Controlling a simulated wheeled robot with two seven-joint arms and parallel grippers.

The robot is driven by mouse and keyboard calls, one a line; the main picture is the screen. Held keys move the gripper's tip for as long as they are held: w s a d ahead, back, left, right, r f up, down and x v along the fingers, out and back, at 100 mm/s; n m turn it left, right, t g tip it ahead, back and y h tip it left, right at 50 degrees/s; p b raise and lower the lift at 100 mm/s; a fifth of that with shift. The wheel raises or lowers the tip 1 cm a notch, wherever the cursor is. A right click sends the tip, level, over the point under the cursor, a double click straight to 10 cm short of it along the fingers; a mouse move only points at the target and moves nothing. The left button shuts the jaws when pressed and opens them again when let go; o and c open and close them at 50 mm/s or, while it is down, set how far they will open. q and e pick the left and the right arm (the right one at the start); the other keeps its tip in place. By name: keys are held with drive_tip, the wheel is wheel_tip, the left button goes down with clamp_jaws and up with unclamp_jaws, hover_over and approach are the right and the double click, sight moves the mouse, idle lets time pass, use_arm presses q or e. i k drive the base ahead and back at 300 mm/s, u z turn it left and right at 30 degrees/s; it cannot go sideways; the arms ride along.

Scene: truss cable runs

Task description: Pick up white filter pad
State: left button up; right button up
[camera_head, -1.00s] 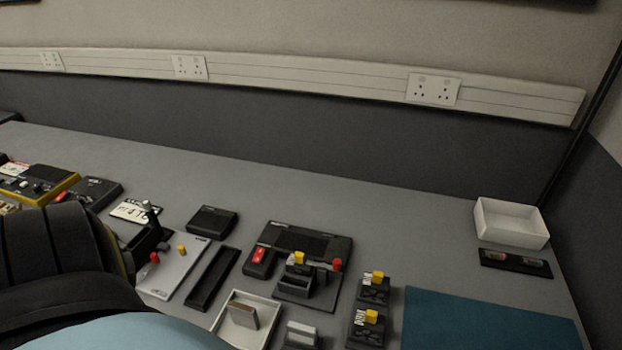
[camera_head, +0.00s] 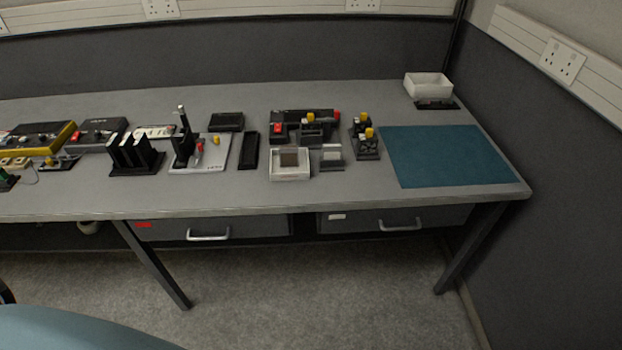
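A small white pad (camera_head: 332,152), which looks like the filter pad, stands in a grey holder (camera_head: 331,165) on the bench. It is just right of a white open tray (camera_head: 290,177) with a brownish-grey block (camera_head: 289,159) in it. The pad's lower part is hidden by the holder. Neither of my grippers is in view, and nothing of mine touches the pad.
The grey bench (camera_head: 330,204) has drawers below. A blue mat (camera_head: 449,157) lies at its right, with a white box (camera_head: 428,86) behind. Black devices with yellow knobs (camera_head: 366,133) stand right of the pad. Several black upright plates (camera_head: 130,152) stand left.

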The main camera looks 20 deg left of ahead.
sight(333, 150)
drive_tip(key=u, duration=0.9)
drive_tip(key=i, duration=0.95)
drive_tip(key=z, duration=0.05)
